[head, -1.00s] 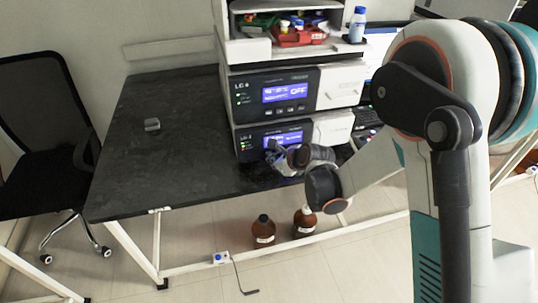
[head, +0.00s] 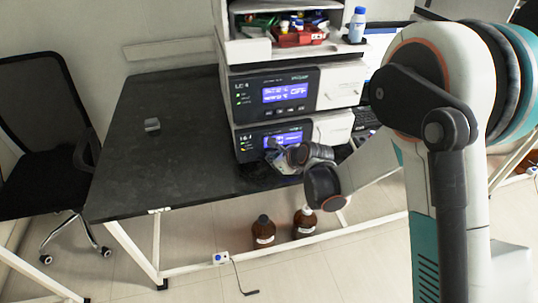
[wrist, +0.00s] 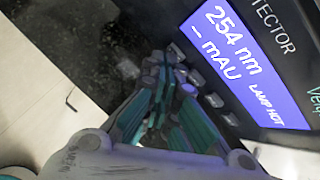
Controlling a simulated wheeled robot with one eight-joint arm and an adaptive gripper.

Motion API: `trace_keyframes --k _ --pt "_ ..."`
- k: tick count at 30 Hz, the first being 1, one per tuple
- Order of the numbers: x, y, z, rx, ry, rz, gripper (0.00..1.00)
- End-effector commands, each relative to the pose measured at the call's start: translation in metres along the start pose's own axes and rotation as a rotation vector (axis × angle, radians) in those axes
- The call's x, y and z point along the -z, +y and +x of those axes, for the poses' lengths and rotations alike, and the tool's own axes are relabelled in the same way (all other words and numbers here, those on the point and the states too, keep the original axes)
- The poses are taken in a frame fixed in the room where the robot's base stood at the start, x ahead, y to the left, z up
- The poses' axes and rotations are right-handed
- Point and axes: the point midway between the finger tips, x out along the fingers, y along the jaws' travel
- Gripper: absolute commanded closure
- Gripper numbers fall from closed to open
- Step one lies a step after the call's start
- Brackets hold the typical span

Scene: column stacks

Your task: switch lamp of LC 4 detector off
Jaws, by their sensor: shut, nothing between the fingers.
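A detector (wrist: 262,70) fills the right of the wrist view. Its blue display (wrist: 240,55) reads "254 nm", dashes before "mAU", and "LAMP HOT". A row of small grey buttons (wrist: 205,90) runs below the display. My gripper (wrist: 165,80) is shut and empty, its fingertips close to the row's left end; contact cannot be told. In the head view my gripper (head: 275,153) is in front of the lower unit (head: 245,143) of the stack and covers part of its front. That unit's label is too small to read surely.
The upper unit (head: 243,93) has a blue display reading "OFF". A tray with bottles (head: 300,36) tops the stack. Dark bench (head: 165,170) is clear at left except for a small grey object (head: 152,125). Brown bottles (head: 264,230) stand on the floor. A chair (head: 45,130) is at left.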

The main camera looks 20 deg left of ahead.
Motion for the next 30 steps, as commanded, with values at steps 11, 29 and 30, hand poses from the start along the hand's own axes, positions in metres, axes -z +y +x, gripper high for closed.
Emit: trace_keyframes --k 11,29,30 --pt "0.000 0.000 0.000 0.000 0.000 0.000 1.00" --pt "0.008 0.008 -0.011 0.000 0.000 0.000 1.00" --pt "0.008 0.008 -0.011 0.000 0.000 0.000 1.00"
